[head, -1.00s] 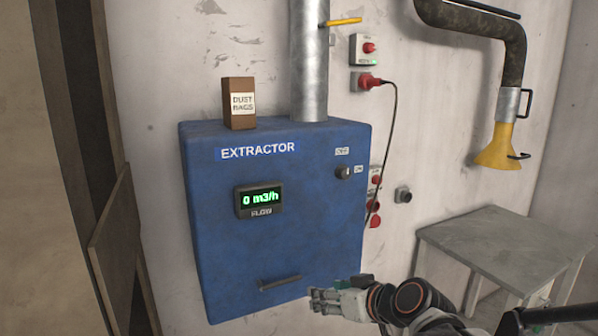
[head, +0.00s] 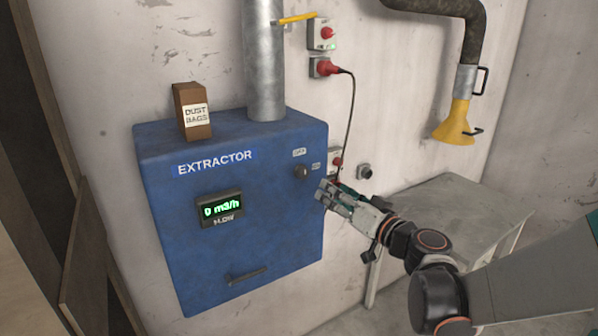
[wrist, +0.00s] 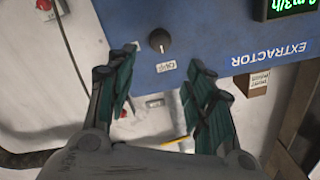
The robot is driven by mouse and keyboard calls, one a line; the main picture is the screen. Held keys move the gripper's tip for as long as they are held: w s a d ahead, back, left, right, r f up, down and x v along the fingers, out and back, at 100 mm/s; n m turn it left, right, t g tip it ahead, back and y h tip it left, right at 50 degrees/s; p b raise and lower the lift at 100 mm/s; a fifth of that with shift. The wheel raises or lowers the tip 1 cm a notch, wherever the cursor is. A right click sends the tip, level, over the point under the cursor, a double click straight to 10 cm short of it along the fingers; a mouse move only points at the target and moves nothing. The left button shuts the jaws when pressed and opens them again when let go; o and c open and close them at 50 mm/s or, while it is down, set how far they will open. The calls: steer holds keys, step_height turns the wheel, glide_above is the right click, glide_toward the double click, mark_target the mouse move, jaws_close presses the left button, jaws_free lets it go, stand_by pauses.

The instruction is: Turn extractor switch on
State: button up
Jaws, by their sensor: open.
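The blue extractor box (head: 270,235) hangs on the wall at the left, with an "EXTRACTOR" label and a green display (head: 220,208) reading 0 m3/h. Its dark rotary switch (head: 301,172) is at the upper right of the front face, with small white labels above and to its right. The switch also shows in the wrist view (wrist: 159,40), where the picture is upside down and its pointer line faces the OFF label. My gripper (head: 325,194) is just right of and below the switch in the head view. In the wrist view my gripper (wrist: 165,72) is open and empty, its fingers apart from the switch.
A dust bags carton (head: 192,112) stands on the box, beside a metal duct (head: 265,60). A red plug (head: 325,68) with a hanging cable is on the wall to the right. A grey table (head: 440,215) stands below a yellow suction hood (head: 455,125).

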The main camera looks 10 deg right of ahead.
mark_target(306, 174)
steer(key=x, duration=1.2)
steer(key=shift+f, duration=0.1)
steer(key=shift+c, duration=0.3)
steer(key=c, duration=1)
